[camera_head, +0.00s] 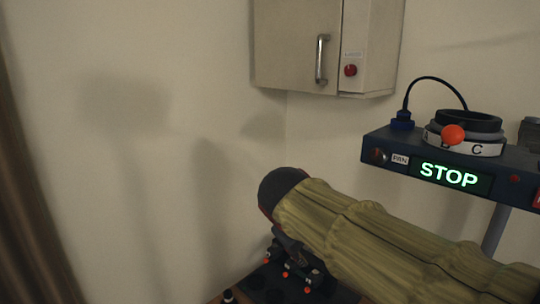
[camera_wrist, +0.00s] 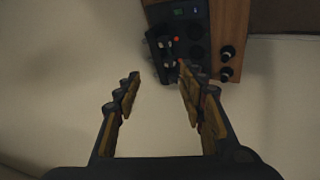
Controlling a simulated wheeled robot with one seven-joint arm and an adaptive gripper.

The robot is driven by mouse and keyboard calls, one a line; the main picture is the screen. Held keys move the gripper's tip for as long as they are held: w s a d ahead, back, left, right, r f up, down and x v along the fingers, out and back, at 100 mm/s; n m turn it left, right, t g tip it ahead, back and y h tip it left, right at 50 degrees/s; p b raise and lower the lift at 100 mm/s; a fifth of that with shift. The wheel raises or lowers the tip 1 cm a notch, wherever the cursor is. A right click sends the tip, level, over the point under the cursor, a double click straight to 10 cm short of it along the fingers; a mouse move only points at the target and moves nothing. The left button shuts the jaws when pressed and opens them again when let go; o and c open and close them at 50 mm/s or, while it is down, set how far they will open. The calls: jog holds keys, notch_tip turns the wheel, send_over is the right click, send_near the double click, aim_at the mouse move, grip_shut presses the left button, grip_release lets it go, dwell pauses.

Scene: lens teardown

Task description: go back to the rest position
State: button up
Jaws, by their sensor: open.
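My gripper (camera_wrist: 160,78) shows in the wrist view with its two fingers spread apart and nothing between them. Pale plain surface shows in the gap. In the head view my arm, in a yellow-green sleeve, reaches from the lower right toward the middle, and its dark wrist end hides most of the gripper.
A dark fixture with orange knobs (camera_head: 290,266) sits below my wrist; it also shows beyond the fingertips (camera_wrist: 160,44), beside a wooden surface (camera_wrist: 229,35). A console reading STOP (camera_head: 450,176) with a ringed dial (camera_head: 468,149) stands right. A wall cabinet (camera_head: 290,45) hangs above.

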jog(key=s+d+f+m+y+b, duration=0.1)
jog(key=s+d+f+m, duration=0.1)
jog(key=s+f, duration=0.3)
jog(key=s+d+f+m+y, duration=0.1)
jog(key=s+d+f, duration=0.3)
jog(key=s, duration=0.6)
jog(key=s+d+f+m+g+y+b, duration=0.1)
jog(key=s+d+f+m, duration=0.3)
jog(key=s, duration=0.4)
jog(key=shift+s+f+b, duration=0.35)
jog(key=shift+f, duration=0.55)
